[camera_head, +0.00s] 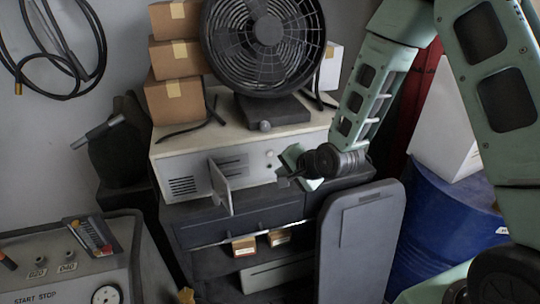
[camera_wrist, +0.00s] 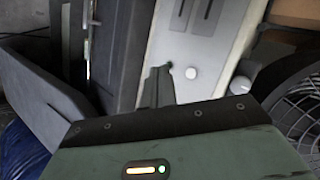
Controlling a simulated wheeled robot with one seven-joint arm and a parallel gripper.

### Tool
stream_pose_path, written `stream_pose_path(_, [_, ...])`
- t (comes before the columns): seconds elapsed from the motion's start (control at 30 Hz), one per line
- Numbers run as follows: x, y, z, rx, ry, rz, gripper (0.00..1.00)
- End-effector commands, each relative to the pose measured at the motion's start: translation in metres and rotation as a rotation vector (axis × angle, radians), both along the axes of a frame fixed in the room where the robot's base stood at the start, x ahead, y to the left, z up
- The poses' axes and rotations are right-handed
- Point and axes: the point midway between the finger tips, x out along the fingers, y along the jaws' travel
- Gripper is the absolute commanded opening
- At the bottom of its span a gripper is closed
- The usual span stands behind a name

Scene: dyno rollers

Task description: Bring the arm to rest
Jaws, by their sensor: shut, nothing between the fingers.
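My green arm reaches in from the upper right of the head view. Its gripper (camera_head: 286,180) is shut and empty, in front of the right part of a beige control box (camera_head: 182,157). In the wrist view the closed dark fingers (camera_wrist: 157,88) point toward the box's front, close to a small white knob (camera_wrist: 190,73). I cannot tell whether they touch the box. A small door (camera_head: 221,187) on the box's front stands open, to the left of my gripper.
A black fan (camera_head: 268,30) and stacked cardboard boxes (camera_head: 178,90) stand on the control box. A grey panel (camera_head: 362,250) stands below my arm. A blue barrel (camera_head: 440,230) is at the right, and a console (camera_head: 70,260) is at the lower left.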

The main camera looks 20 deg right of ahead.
Motion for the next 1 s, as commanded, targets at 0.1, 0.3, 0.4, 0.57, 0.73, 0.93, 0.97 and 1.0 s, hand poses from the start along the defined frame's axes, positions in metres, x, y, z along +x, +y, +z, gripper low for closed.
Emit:
stream_pose_path(0.1, [0.0, 0.0, 0.0, 0.0, 0.0, 0.0, 0.0])
stream_pose_path(0.3, [-0.002, 0.004, 0.0, -0.015, 0.003, 0.019, 0.0])
stream_pose_path(0.4, [-0.019, 0.023, 0.002, -0.11, 0.029, 0.139, 0.0])
stream_pose_path(0.57, [-0.078, 0.061, 0.009, -0.358, 0.103, 0.474, 0.0])
stream_pose_path(0.73, [-0.164, 0.083, 0.019, -0.603, 0.18, 0.886, 0.0])
stream_pose_path(0.93, [-0.257, 0.08, 0.031, -0.788, 0.248, 1.305, 0.0])
stream_pose_path(0.97, [-0.267, 0.078, 0.032, -0.803, 0.255, 1.351, 0.0])
stream_pose_path(1.0, [-0.278, 0.076, 0.034, -0.82, 0.262, 1.404, 0.0])
